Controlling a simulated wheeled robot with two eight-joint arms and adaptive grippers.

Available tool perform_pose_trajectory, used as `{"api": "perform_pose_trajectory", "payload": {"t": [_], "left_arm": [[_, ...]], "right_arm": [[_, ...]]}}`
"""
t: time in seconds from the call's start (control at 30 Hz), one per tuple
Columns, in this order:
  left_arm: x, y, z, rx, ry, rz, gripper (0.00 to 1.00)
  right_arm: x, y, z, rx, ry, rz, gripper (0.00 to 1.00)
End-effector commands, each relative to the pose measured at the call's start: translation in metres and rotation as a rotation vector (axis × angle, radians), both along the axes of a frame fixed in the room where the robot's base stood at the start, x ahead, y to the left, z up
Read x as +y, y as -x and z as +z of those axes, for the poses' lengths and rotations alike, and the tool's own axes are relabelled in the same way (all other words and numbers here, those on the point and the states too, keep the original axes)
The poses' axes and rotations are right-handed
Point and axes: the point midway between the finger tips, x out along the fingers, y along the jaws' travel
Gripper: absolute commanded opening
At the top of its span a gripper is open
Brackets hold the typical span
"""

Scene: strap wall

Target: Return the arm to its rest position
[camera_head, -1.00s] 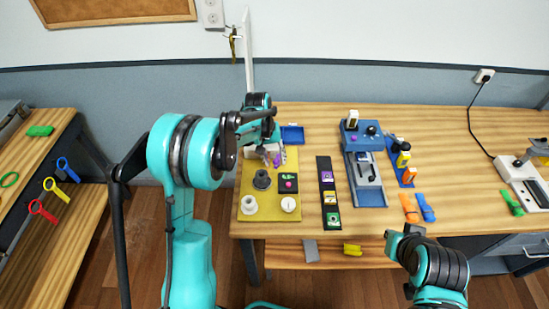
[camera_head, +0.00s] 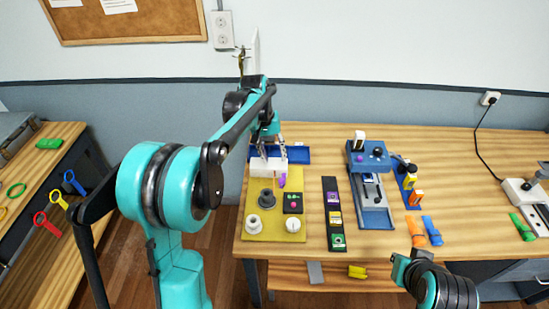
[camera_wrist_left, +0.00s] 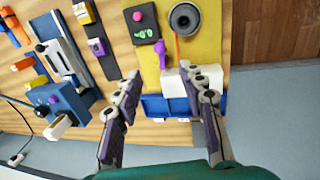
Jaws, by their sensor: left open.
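My left arm reaches from the lower left over the yellow board (camera_head: 254,225). Its left gripper (camera_head: 270,148) points down above the board's back end, near a white block (camera_head: 262,168). In the left wrist view the gripper's two fingers (camera_wrist_left: 158,76) stand wide apart with nothing held between them. The white block (camera_wrist_left: 174,82) shows beyond and beside the right finger, and a purple piece (camera_wrist_left: 162,54) lies past the fingertips. My right arm (camera_head: 440,286) shows only in part at the lower right; its gripper cannot be made out.
A blue tray (camera_head: 295,154) lies behind the white block. Grey and white round parts stand on the board. A black strip (camera_head: 333,212) and a blue fixture (camera_head: 372,190) stand to the right. A white upright panel (camera_head: 254,55) rises behind the arm.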

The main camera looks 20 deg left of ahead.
Motion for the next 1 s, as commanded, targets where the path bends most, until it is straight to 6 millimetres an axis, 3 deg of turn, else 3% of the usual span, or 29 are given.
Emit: {"api": "perform_pose_trajectory", "payload": {"t": [0.47, 0.57, 0.77, 1.0], "left_arm": [[-0.002, 0.007, 0.003, -0.015, -0.007, -0.005, 0.41], [-0.007, 0.025, 0.012, -0.054, -0.025, -0.017, 0.41], [-0.02, 0.088, 0.025, -0.193, -0.092, -0.064, 0.41], [-0.03, 0.168, 0.013, -0.37, -0.176, -0.131, 0.41]], "right_arm": [[0.0, 0.0, -0.002, 0.0, 0.0, 0.0, 0.0], [0.0, 0.0, -0.007, 0.0, 0.0, 0.0, 0.0], [0.0, 0.0, -0.022, 0.0, 0.0, 0.0, 0.0], [0.0, 0.0, -0.038, 0.0, 0.0, 0.0, 0.0]]}}
